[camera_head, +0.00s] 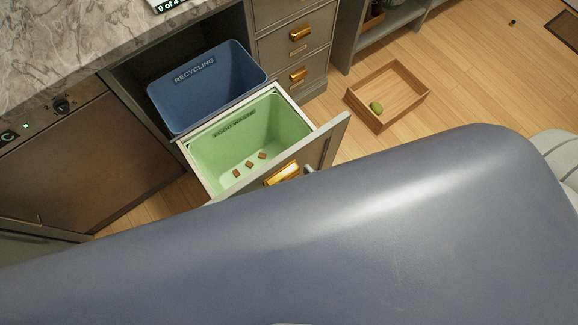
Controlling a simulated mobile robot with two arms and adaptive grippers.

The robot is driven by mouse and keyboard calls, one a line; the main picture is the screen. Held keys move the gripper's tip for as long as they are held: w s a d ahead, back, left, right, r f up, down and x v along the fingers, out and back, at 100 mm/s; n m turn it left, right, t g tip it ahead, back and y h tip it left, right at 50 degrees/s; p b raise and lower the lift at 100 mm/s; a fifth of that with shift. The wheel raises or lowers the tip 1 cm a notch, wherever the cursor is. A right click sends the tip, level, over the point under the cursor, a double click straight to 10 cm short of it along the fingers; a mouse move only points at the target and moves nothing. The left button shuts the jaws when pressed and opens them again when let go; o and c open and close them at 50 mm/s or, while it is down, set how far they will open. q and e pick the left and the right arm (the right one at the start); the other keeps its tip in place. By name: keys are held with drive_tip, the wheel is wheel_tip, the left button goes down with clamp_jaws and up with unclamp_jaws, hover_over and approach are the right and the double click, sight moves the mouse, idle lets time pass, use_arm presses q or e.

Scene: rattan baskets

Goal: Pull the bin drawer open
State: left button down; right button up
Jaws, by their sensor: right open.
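The bin drawer (327,150) is pulled out from under the counter, with its front panel standing away from the cabinet. It holds a blue bin (205,95) marked RECYCLING at the back and a green bin (285,125) marked FOOD WASTE at the front. Three small brown pieces lie in the green bin. The gold handle (283,174) is on the drawer front, partly hidden. A small grey tip of my right gripper (309,169) shows beside the handle's right end; I cannot tell if it touches. The right gripper is open, mostly hidden. My left gripper is not in view.
My large blue-grey body part covers the lower picture. A wooden tray (414,99) with a green item (376,107) lies on the floor to the right. A drawer cabinet (290,48) stands behind the bin drawer. Open wooden floor (480,85) lies to the right.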

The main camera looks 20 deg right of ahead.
drive_tip(key=v, duration=1.2)
